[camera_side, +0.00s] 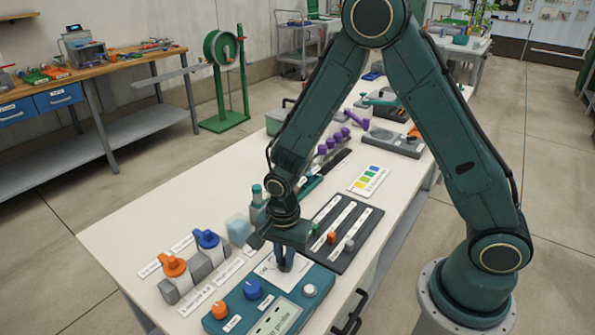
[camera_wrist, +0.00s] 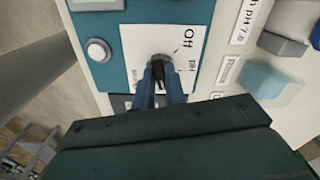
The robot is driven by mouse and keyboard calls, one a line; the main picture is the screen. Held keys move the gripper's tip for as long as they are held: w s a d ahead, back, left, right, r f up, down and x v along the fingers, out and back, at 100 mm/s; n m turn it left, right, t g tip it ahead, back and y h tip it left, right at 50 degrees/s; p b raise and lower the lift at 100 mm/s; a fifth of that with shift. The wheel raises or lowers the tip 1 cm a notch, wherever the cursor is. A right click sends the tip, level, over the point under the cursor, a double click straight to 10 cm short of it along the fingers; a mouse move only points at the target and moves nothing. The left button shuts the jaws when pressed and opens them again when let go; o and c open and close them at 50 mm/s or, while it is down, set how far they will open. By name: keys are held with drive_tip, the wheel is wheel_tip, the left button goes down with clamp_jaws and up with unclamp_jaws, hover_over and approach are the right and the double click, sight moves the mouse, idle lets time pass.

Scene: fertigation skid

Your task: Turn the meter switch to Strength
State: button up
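The teal meter (camera_side: 275,322) lies at the near end of the white table, with a white dial plate (camera_side: 268,268) on its top. In the wrist view the meter switch (camera_wrist: 158,61), a dark knob, sits on the white plate (camera_wrist: 137,45). Labels that look like "Off" and "pH" stand to its right; a label at its left is too small to read. My gripper (camera_side: 284,267) points down at the plate. Its blue fingers (camera_wrist: 161,76) are close together on both sides of the knob, seemingly closed on it. They hide part of the knob, so its pointing direction is unclear.
The meter carries a blue knob (camera_side: 252,288), an orange knob (camera_side: 220,309) and a white button (camera_side: 310,290). Orange (camera_side: 173,266) and blue (camera_side: 207,239) valve handles stand to the left. A dark slider board (camera_side: 345,238) lies behind the meter, to the right. A pale blue block (camera_side: 238,229) stands nearby.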

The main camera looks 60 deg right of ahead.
drive_tip(key=o, duration=0.3)
drive_tip(key=shift+o, duration=0.2)
drive_tip(key=shift+r, duration=0.1)
wheel_tip(320, 180, up, 14)
idle(0.7)
drive_tip(key=s+d+r+n+t, duration=0.2)
drive_tip(key=s+r+n, duration=0.4)
drive_tip(key=s, duration=0.3)
drive_tip(key=s+d+r+n+t, duration=0.3)
drive_tip(key=s+d+r+n, duration=0.2)
drive_tip(key=s+r+n, duration=0.2)
drive_tip(key=shift+s+d+r+n+t, duration=0.3)
drive_tip(key=shift+s+n, duration=0.55)
drive_tip(key=shift+n, duration=0.25)
